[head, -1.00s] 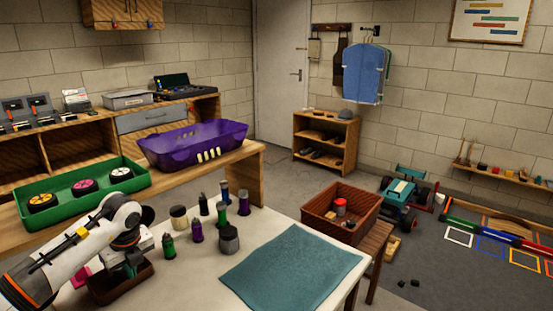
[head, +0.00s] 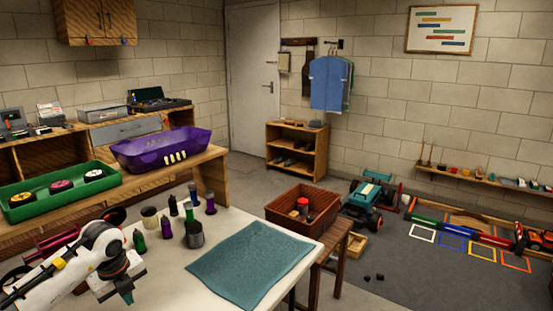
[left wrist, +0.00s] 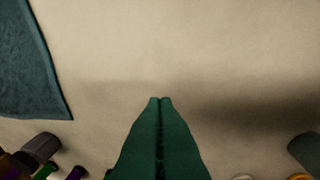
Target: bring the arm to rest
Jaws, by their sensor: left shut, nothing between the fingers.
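My left gripper (head: 127,296) is at the lower left of the head view, over the pale table (head: 225,292). In the left wrist view its two green fingers (left wrist: 160,100) are pressed together with nothing between them. They point over bare tabletop. The white arm behind it reaches in from the left edge and hides part of the table. My right gripper is not in view.
Several bottles and a dark grey cup (head: 194,234) stand close to my left gripper. A teal mat (head: 250,262) lies to the right. A green tray with wheels (head: 62,208) and a purple car body (head: 160,150) are on the bench behind.

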